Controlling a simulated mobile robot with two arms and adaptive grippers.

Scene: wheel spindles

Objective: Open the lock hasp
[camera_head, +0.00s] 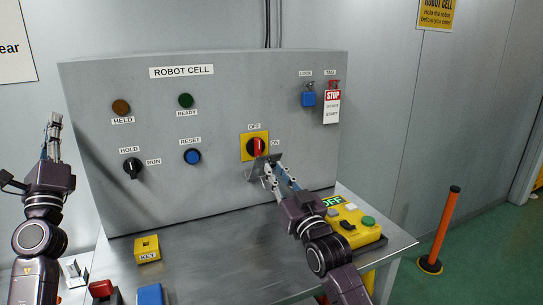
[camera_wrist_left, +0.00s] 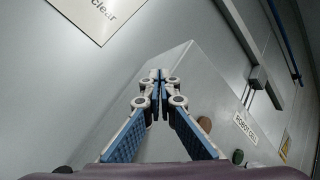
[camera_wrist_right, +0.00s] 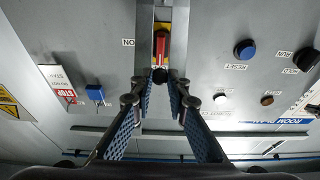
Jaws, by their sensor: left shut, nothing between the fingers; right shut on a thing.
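The red rotary switch (camera_head: 256,147) sits on a yellow plate on the grey panel, between the OFF and ON labels. The grey metal lock hasp (camera_head: 254,174) is just below the switch handle. My right gripper (camera_head: 271,174) is shut on the hasp at the panel front. In the right wrist view its fingertips (camera_wrist_right: 161,78) meet just below the red switch handle (camera_wrist_right: 161,48) and partly hide the hasp. My left gripper (camera_head: 54,128) is shut and empty, raised left of the panel; in the left wrist view its fingertips (camera_wrist_left: 159,76) touch.
A blue padlock (camera_head: 308,99) and a red-and-white STOP tag (camera_head: 332,106) hang at the panel's upper right. A yellow pendant (camera_head: 350,228) lies beside my right arm. A yellow KEY block (camera_head: 147,250) stands on the metal table (camera_head: 215,262). The table's middle is clear.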

